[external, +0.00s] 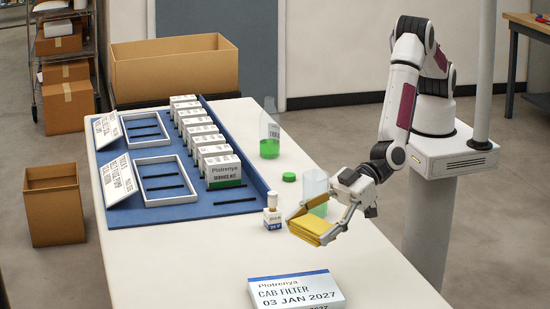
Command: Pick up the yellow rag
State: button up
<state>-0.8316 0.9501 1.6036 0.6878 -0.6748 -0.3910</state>
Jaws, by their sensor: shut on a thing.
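The yellow rag (312,229) is a folded yellow bundle near the right edge of the white table. My gripper (318,227) reaches in from the right, with its fingers on either side of the rag and shut on it. Whether the rag touches the table or hangs just above it I cannot tell from this one view.
A clear container with green liquid (315,184) stands just behind the rag. A small white bottle (272,215) is to its left, and a green cap (289,177) and another bottle (269,138) are further back. A CAB FILTER box (296,291) lies in front. White boxes (222,169) line the blue mat (150,214).

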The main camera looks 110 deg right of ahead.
aim_at(318, 230)
jog(key=shift+r, duration=0.15)
dwell(0.5)
jog(key=shift+a+r, duration=0.15)
jog(key=shift+a, duration=1.35)
jog(key=shift+f, duration=3.15)
jog(key=shift+f, duration=1.85)
jog(key=shift+f, duration=0.15)
